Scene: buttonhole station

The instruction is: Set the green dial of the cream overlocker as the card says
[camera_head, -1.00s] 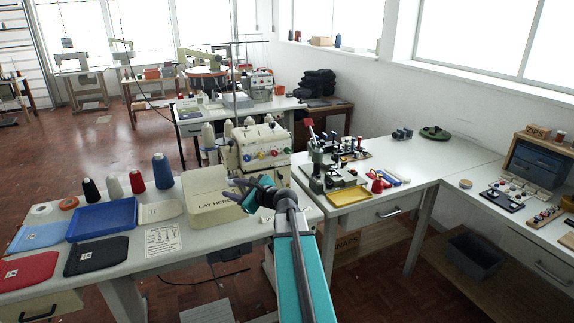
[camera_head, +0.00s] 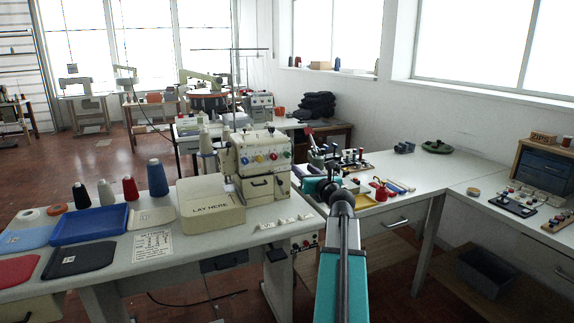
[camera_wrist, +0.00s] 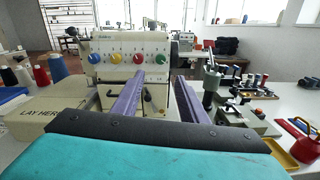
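The cream overlocker (camera_head: 262,183) stands on the white table, left of my gripper in the head view. It also shows ahead in the wrist view (camera_wrist: 107,45).
A cream LAY HERE box (camera_head: 211,203) stands left of the overlocker. Several thread cones and a blue tray (camera_head: 90,224) are farther left. Small white tags (camera_head: 285,221) lie near the table's front edge. A press and a yellow tray (camera_head: 362,201) are to the right.

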